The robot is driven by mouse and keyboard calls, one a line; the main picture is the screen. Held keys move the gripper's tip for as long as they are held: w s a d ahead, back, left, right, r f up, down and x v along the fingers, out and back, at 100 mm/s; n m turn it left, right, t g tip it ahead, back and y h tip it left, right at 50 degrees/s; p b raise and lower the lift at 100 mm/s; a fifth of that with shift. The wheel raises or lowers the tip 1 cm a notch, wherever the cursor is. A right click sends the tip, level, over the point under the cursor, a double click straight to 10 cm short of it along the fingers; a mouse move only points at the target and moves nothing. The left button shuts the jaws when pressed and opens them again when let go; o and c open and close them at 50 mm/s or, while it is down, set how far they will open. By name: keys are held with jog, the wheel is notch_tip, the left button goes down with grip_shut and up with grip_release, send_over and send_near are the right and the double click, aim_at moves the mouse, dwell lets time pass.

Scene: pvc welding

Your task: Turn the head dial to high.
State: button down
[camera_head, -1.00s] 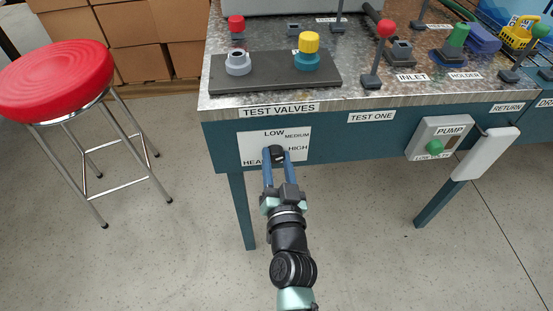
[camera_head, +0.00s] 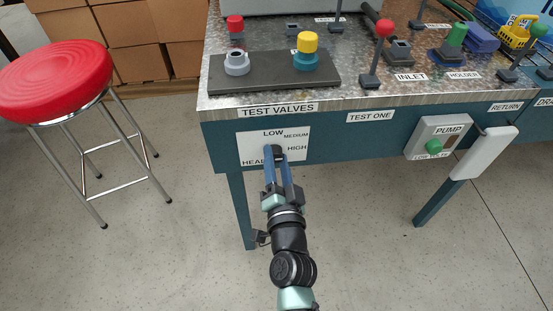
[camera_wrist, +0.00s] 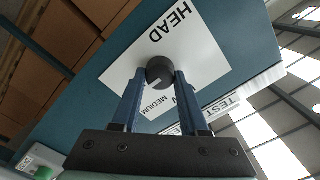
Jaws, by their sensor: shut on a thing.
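The head dial (camera_head: 276,153) is a small black round knob on a white panel (camera_head: 245,144) on the bench front. The panel reads LOW, MEDIUM, HIGH and HEAD. My gripper (camera_head: 275,155) is shut on the dial, with a blue finger on each side. The wrist view shows the dial (camera_wrist: 160,72) between the fingertips, with a pale mark on its lower side towards the MEDIUM word (camera_wrist: 157,106). The exact setting is hard to read. My left finger there seems to cover the HIGH word, and my right finger partly covers LOW.
A PUMP box (camera_head: 440,138) with a green button and a white lever (camera_head: 486,153) sit right on the bench front. A red stool (camera_head: 55,78) stands at left. Valves stand on a dark plate (camera_head: 275,72) above. The floor around my arm is clear.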

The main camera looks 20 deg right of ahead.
jog(key=shift+c, duration=2.1)
grip_release()
jog(key=v, duration=1.3)
jog(key=shift+r, duration=0.1)
